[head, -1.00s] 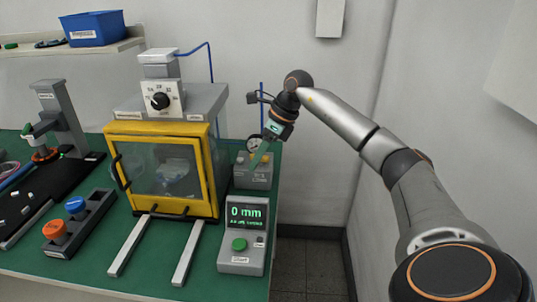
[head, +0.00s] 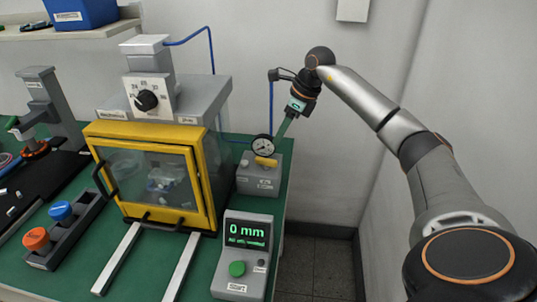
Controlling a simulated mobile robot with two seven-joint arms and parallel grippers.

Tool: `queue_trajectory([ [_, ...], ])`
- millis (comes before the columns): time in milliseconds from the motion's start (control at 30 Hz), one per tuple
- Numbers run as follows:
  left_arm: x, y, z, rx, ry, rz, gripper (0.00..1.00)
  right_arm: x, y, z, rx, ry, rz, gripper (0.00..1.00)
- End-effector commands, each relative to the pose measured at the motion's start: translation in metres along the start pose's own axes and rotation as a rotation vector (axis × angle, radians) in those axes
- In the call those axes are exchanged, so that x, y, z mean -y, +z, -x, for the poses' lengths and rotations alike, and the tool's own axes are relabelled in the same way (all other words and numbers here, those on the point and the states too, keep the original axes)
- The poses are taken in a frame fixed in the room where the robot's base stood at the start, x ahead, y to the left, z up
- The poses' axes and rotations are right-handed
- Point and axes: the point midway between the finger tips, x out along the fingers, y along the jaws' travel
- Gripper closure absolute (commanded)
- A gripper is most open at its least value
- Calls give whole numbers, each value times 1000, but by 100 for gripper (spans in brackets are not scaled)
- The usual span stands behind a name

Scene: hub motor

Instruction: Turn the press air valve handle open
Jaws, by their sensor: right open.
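The press air valve is a grey block (head: 259,182) on the green bench, right of the yellow-framed press. Its short yellow handle (head: 266,161) lies roughly crosswise on top, just below a round pressure gauge (head: 263,146). My right gripper (head: 281,135) is open, with its fingers pointing down beside the gauge's upper right. It appears clear of the handle, with nothing held. My left gripper is out of view.
The press (head: 155,182) has a clear door and a dial (head: 147,99) on top. A display box (head: 243,255) reading 0 mm stands in front of the valve. A blue air hose (head: 212,55) runs above the press. The bench's right edge is close to the valve.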

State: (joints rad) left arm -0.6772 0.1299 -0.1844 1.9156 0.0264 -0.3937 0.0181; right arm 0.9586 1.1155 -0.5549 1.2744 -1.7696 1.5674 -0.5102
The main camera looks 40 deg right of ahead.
Motion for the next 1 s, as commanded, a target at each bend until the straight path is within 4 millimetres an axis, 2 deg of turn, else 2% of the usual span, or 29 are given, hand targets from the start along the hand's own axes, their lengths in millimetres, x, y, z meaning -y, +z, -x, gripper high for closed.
queue_trajectory([
  [100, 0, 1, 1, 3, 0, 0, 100, -1, -1, -27, -4, 5, -1, 49],
  [300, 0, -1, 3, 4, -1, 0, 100, -1, 0, -67, -1, 5, -2, 49],
  [500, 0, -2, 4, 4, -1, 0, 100, 0, 0, -93, 0, 2, -2, 49],
  [633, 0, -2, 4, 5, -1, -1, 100, 0, 0, -100, 0, 1, 0, 49],
  [900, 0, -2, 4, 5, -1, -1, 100, 0, 0, -102, -1, 0, -1, 49],
  [1000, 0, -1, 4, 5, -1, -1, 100, 0, 0, -102, -1, 0, -1, 58],
])
